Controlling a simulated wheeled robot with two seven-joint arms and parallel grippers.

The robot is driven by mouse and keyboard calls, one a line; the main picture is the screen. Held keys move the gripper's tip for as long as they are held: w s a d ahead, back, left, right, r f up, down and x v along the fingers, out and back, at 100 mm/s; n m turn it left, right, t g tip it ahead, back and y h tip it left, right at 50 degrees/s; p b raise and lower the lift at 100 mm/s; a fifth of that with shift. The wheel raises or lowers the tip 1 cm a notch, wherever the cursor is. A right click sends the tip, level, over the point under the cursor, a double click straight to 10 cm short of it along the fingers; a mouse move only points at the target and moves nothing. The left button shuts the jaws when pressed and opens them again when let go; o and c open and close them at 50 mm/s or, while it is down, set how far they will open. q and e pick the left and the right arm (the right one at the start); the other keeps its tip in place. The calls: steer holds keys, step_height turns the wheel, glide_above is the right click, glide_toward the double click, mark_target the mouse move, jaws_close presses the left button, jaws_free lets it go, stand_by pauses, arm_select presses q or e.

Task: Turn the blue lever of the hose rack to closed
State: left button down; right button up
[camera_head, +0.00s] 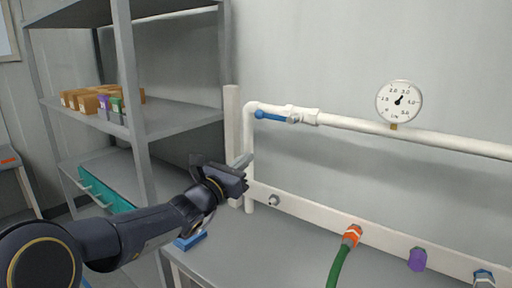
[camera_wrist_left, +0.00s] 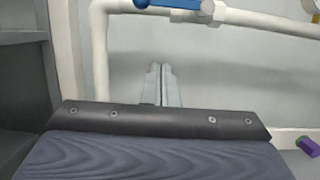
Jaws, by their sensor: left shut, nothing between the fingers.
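The blue lever (camera_head: 271,115) sits on the white upper pipe of the hose rack (camera_head: 450,140) and lies along the pipe, its free end to the left of the valve (camera_head: 301,116). The lever also shows at the top edge of the left wrist view (camera_wrist_left: 170,4), partly cut off. My left gripper (camera_head: 246,160) is below the lever, near the vertical pipe, and apart from the lever. Its fingers (camera_wrist_left: 161,85) are together in the left wrist view, with nothing between them. My right gripper is out of view.
A round gauge (camera_head: 399,101) stands on the upper pipe. The lower rail carries a bare port (camera_head: 274,200), an orange coupling (camera_head: 351,236) with a green hose (camera_head: 339,268), and a purple cap (camera_head: 417,259). A grey shelf (camera_head: 170,118) with small boxes stands at the left.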

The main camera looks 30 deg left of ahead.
mark_target(274, 117)
arm_select(q)
steer(key=w+r+p, duration=0.4)
steer(key=w+r, duration=0.2)
steer(key=w, duration=0.3)
steer(key=shift+d, duration=0.45)
